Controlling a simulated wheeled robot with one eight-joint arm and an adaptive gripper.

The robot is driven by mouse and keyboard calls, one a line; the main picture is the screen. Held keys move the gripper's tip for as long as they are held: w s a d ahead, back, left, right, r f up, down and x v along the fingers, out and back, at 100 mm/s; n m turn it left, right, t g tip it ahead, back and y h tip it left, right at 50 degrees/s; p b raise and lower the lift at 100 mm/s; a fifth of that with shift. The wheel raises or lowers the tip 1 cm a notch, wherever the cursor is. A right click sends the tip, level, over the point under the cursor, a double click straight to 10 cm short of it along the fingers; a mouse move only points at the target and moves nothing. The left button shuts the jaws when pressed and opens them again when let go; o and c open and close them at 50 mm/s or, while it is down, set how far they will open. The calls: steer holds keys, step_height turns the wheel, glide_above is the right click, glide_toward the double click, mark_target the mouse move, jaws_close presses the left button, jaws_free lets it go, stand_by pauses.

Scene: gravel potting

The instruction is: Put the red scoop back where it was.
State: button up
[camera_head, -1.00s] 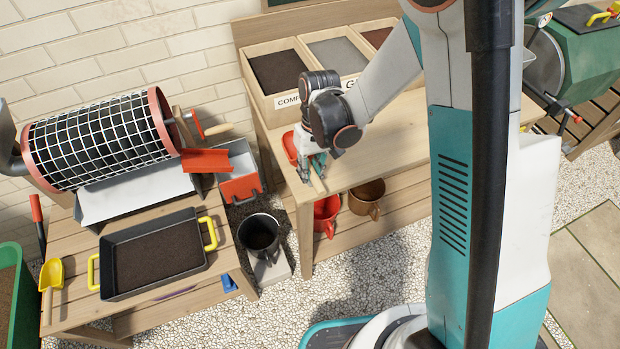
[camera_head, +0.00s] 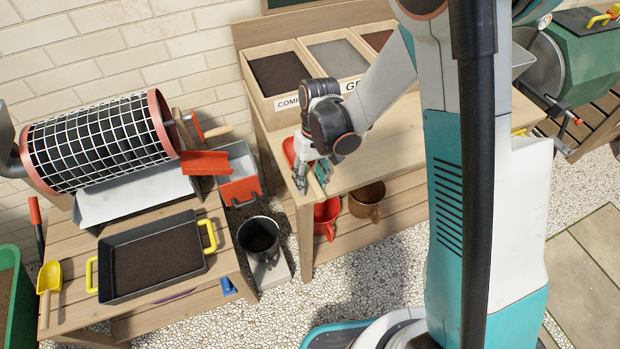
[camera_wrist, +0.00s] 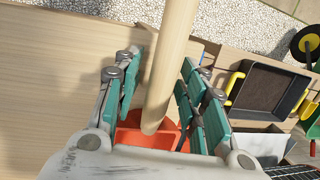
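The red scoop lies at the left end of the planter table (camera_head: 385,150), its red bowl (camera_head: 290,151) on the top and its pale wooden handle (camera_head: 316,187) pointing out past the near edge. My gripper (camera_head: 312,181) is lowered over the handle. In the wrist view, my gripper (camera_wrist: 163,85) has its teal finger pads on either side of the handle (camera_wrist: 172,60), with a narrow gap on the left side; it looks open around it. Part of the red bowl (camera_wrist: 135,138) shows beneath the handle end; the rest is hidden by my palm.
A wooden bin box (camera_head: 275,103) with compartments stands at the back of the table. A red pot (camera_head: 326,214) and a brown pot (camera_head: 366,200) sit on the shelf below. A dark bucket (camera_head: 259,238) stands left. A black tray (camera_head: 108,270) lies on the left bench.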

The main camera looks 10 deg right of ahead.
steer(key=p+v, duration=0.5)
steer(key=v, duration=0.7)
steer(key=s+d+r+m+t, duration=0.1)
steer(key=s+d+r+t, duration=0.15)
steer(key=r, duration=0.35)
steer(key=s+d+r+m+t, duration=0.1)
steer(key=s+d+r+t, duration=0.2)
steer(key=r, duration=0.4)
steer(key=s+d+r+m+t+h, duration=0.1)
steer(key=s+d+r+t, duration=0.2)
steer(key=s+d+r, duration=0.2)
steer(key=s+d, duration=0.2)
steer(key=s, duration=0.2)
steer(key=shift+s+d+t, duration=0.3)
steer(key=shift+t, duration=0.05)
